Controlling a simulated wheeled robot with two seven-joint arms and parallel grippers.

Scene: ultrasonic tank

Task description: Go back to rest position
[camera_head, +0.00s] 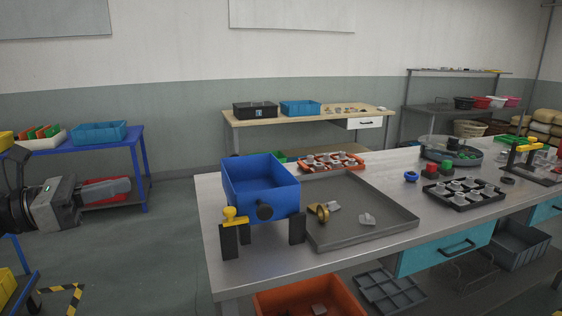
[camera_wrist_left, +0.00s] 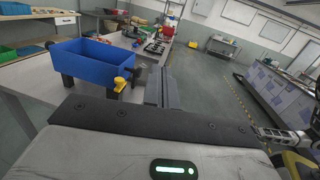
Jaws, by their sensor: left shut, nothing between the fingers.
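My left gripper (camera_head: 118,185) is in the air at the left of the head view, well to the left of the steel workbench (camera_head: 212,215). Its fingers are shut with nothing between them. In the left wrist view the shut fingers (camera_wrist_left: 161,88) point forward, to the right of the blue ultrasonic tank (camera_wrist_left: 95,60) and not touching it. In the head view the blue tank (camera_head: 262,192) stands on black legs at the bench's near left corner, with a yellow valve handle (camera_head: 235,220) on its front. My right gripper does not show.
A grey tray (camera_head: 385,228) with a brass ring and small metal parts lies beside the tank. A black rack of parts (camera_head: 463,194) is farther right. A blue table (camera_head: 139,150) with bins stands behind my left gripper. An orange crate (camera_head: 310,298) is under the bench. Open floor lies left of the bench.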

